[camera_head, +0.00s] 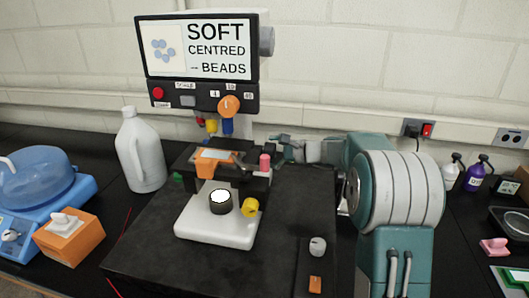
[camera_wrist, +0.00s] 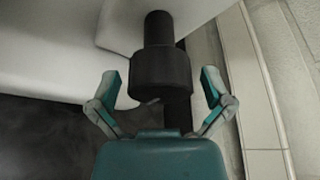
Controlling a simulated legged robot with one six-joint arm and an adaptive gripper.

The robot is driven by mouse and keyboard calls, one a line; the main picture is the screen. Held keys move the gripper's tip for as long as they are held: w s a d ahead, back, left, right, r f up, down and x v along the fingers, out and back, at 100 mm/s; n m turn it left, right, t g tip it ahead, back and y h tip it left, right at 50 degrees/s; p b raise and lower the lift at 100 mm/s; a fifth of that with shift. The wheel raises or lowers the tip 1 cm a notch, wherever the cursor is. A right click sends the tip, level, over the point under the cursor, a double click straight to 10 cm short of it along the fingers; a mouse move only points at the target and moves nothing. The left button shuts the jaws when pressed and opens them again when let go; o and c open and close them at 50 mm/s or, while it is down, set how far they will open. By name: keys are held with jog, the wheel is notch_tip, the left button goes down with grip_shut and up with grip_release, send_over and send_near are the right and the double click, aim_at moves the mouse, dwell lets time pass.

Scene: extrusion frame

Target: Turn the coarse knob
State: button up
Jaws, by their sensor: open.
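A dark stepped knob (camera_wrist: 160,75) shows in the wrist view, a wide drum with a narrower cylinder above it in the picture. I take it for the coarse knob, though no label shows. My gripper (camera_wrist: 158,82) is open, one finger on each side of the drum, with visible gaps on both sides. In the head view my gripper (camera_head: 282,144) reaches left from the arm to behind the microscope-like device (camera_head: 215,231). The dark knob cannot be made out there.
A display (camera_head: 197,46) stands above the device, with an orange knob (camera_head: 229,106) on its panel. A white jug (camera_head: 140,150) stands to the left. A small grey knob (camera_head: 317,246) is on a panel at front right. The wall is close behind the gripper.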

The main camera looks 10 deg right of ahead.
jog(key=v, duration=1)
jog(key=shift+a, duration=0.15)
dwell(0.9)
